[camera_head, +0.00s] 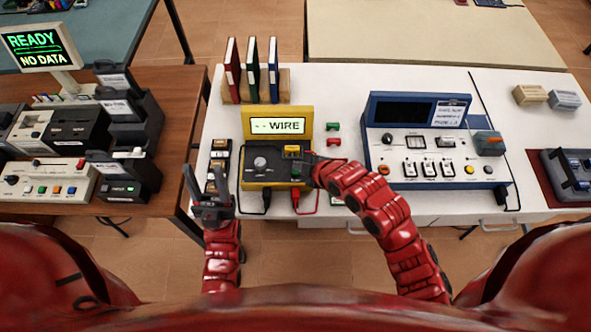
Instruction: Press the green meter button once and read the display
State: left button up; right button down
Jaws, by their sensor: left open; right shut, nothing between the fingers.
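The yellow meter (254,147) stands on the white table left of centre. Its raised display (278,127) is lit and reads "-- WIRE". A grey dial (261,162) is on its dark panel, with a black and a red plug at its front edge. My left gripper (205,178) is open and empty, left of the meter, fingers pointing away from me.
A blue instrument (373,147) with switches stands to the right. Red, green and blue binders (253,72) stand behind the meter. Small green and red blocks (333,142) lie between the two devices. A screen (40,46) at far left reads "READY NO DATA".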

jog(key=shift+f, duration=0.1)
dwell(0.3)
jog(key=shift+f+b, duration=0.3)
jog(key=shift+b, duration=0.3)
jog(key=shift+f+b, duration=0.5)
jog(key=shift+b, duration=0.05)
dwell(0.4)
jog(key=shift+r, duration=0.1)
jog(key=shift+r+p, duration=0.35)
jog(key=shift+r, duration=0.45)
notch_tip(320, 180, up, 5)
jog(key=shift+r+p, duration=0.1)
jog(key=shift+p, duration=1.1)
jog(key=shift+w, duration=0.1)
